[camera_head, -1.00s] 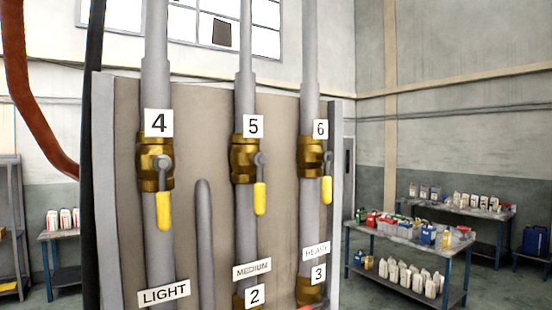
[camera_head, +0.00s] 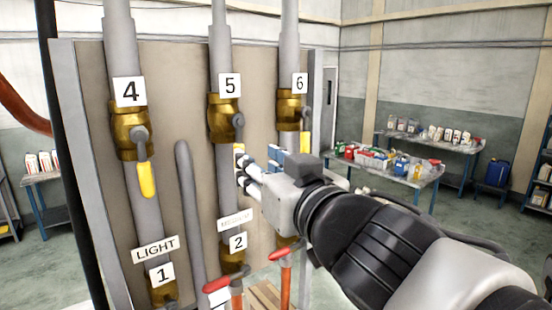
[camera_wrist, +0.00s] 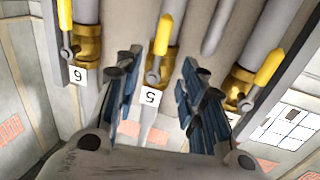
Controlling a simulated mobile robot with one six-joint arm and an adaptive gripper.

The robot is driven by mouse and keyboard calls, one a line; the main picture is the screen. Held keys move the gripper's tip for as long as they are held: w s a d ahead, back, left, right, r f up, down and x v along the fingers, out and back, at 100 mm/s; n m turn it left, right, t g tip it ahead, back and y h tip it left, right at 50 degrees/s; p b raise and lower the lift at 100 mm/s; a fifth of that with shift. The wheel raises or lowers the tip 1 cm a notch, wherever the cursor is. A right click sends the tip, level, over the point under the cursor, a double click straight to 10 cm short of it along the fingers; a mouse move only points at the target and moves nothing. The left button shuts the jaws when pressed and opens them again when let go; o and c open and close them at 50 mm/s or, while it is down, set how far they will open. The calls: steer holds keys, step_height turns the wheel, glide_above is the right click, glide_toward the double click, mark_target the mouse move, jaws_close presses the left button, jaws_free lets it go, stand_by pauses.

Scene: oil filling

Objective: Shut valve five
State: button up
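Valve five (camera_head: 222,122) is a brass valve on the middle grey pipe, under a white label "5" (camera_head: 230,85). Its yellow handle (camera_head: 239,150) points down along the pipe, its lower part hidden by my gripper (camera_head: 258,170). In the wrist view, which is upside down, the yellow handle (camera_wrist: 163,36) lies between the blue-padded fingers of my gripper (camera_wrist: 162,62). The fingers are open, one on each side, with gaps to the handle. I see no clear contact.
Valve four (camera_head: 131,135) is left of valve five and valve six (camera_head: 290,110) right, both with yellow handles pointing down. Red handles (camera_head: 280,254) stand below, near the "2" label (camera_head: 238,242). A table with bottles (camera_head: 390,172) stands behind at right.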

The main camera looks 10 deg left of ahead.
mark_target(239, 146)
steer(key=x, duration=0.9)
steer(key=shift+b, duration=0.45)
steer(key=shift+a+r, duration=0.1)
steer(key=shift+c, duration=0.3)
jaws_close()
